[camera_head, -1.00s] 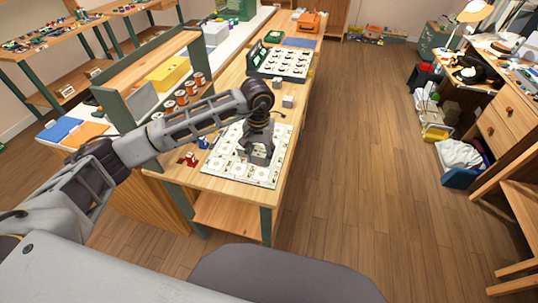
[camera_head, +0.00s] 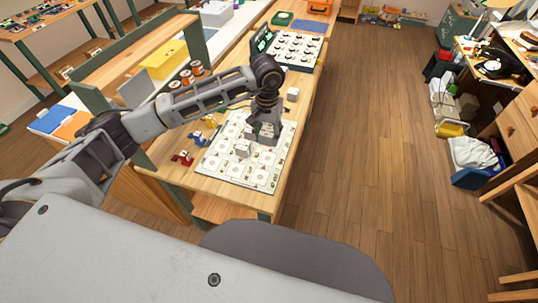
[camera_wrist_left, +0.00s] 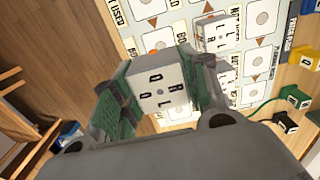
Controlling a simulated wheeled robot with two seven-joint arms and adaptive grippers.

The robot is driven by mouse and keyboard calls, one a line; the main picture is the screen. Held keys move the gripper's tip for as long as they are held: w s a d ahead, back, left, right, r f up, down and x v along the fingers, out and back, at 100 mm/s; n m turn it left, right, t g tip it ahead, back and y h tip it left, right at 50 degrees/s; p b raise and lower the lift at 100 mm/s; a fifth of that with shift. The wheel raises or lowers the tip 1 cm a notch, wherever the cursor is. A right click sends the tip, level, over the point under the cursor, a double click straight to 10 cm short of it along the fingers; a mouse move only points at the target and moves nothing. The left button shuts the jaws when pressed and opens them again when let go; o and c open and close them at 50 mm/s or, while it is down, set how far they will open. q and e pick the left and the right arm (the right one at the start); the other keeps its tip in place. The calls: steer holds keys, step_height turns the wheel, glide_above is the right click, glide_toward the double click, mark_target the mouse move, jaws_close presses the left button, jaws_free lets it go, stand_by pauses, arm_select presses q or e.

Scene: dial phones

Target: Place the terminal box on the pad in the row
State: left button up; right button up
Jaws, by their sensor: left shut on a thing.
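My left gripper (camera_head: 264,134) is over the far right part of the white printed board (camera_head: 225,170). In the left wrist view its green-padded fingers (camera_wrist_left: 158,90) are shut on a white terminal box (camera_wrist_left: 160,82) with dark letters. The box looks held above the board; its exact gap cannot be told. A second white terminal box (camera_head: 243,149) sits on the board, left of and nearer than the gripper. It also shows in the left wrist view (camera_wrist_left: 212,36), beyond the held box. Board squares (camera_wrist_left: 262,18) carry round marks and printed labels. My right gripper is out of view.
A loose white box (camera_head: 293,94) stands on the wooden table beyond the board. A red piece (camera_head: 182,157) and a blue piece (camera_head: 196,137) lie left of the board. A tray of dials (camera_head: 292,50) stands behind.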

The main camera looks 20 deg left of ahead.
arm_select(q)
steer(key=shift+f, duration=0.5)
glide_above(268, 158)
step_height(268, 158, down, 4)
steer(key=shift+s+f+p, duration=0.1)
steer(key=shift+p, duration=0.25)
steer(key=shift+f, duration=0.7)
step_height(268, 158, down, 2)
steer(key=shift+f, duration=0.65)
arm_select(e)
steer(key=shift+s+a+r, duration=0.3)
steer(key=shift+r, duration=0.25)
arm_select(q)
steer(key=shift+f, duration=0.15)
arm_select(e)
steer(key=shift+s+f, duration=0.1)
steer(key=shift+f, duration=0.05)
